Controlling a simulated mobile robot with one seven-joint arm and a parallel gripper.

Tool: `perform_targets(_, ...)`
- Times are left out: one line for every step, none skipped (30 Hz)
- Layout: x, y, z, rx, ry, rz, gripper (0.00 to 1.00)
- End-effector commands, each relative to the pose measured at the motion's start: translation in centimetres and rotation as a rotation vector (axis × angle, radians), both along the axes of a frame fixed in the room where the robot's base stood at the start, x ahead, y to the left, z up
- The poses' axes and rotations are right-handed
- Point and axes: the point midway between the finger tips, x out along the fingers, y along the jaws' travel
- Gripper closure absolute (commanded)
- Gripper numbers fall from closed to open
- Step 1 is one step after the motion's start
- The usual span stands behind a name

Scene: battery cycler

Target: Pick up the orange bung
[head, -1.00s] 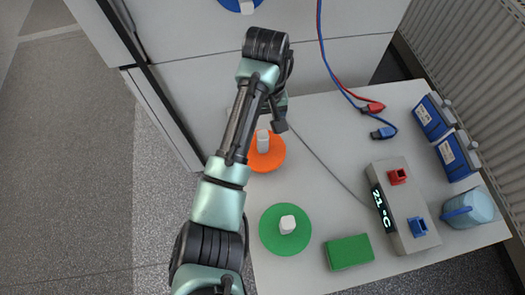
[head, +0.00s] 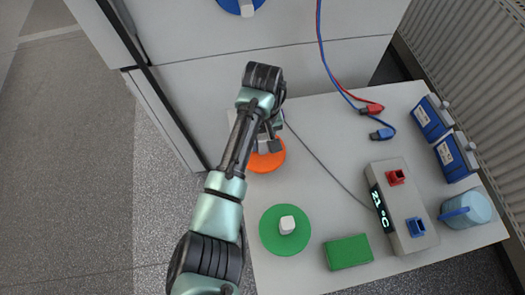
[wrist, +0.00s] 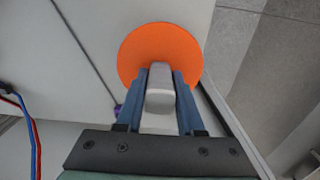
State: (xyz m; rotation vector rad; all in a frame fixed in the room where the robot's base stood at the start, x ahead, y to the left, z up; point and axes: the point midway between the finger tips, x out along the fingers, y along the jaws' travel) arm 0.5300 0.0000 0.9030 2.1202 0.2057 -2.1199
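The orange bung (head: 266,156) is an orange disc with a pale grey knob, lying on the white table near its back left edge. In the head view my arm covers part of it. The fingers look apart, with a narrow gap beside the knob. I cannot tell whether either finger touches it. In the head view the gripper (head: 266,146) is low over the disc.
A green bung (head: 286,226) and a green block (head: 348,252) lie nearer on the table. A grey device with a display (head: 402,215) stands right, beside a blue cup (head: 466,210) and blue batteries (head: 432,118). A thin cable crosses the table. A white cabinet (head: 200,80) stands behind.

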Motion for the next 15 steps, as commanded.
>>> perform_targets(0.01, 0.0, 0.02, 0.0, 0.0, 0.0, 0.74)
perform_targets(0.01, 0.0, 0.02, 0.0, 0.0, 0.0, 0.8)
perform_targets(0.01, 0.0, 0.02, 0.0, 0.0, 0.0, 0.87)
perform_targets(0.01, 0.0, 0.03, 0.0, 0.0, 0.0, 0.92)
perform_targets(0.01, 0.0, 0.03, 0.0, 0.0, 0.0, 0.98)
perform_targets(0.01, 0.0, 0.03, 0.0, 0.0, 0.0, 1.0)
perform_targets(0.01, 0.0, 0.03, 0.0, 0.0, 0.0, 1.0)
perform_targets(0.01, 0.0, 0.03, 0.0, 0.0, 0.0, 1.0)
perform_targets(0.02, 0.0, 0.04, 0.0, 0.0, 0.0, 1.0)
perform_targets(0.02, 0.0, 0.04, 0.0, 0.0, 0.0, 1.0)
perform_targets(0.02, 0.01, 0.04, 0.0, 0.0, 0.0, 1.0)
perform_targets(0.02, 0.01, 0.04, 0.0, 0.0, 0.0, 1.0)
perform_targets(0.02, 0.01, 0.05, 0.0, 0.0, 0.0, 1.0)
perform_targets(0.02, 0.01, 0.05, 0.0, 0.0, 0.0, 1.0)
perform_targets(0.02, 0.01, 0.05, 0.0, 0.0, 0.0, 1.0)
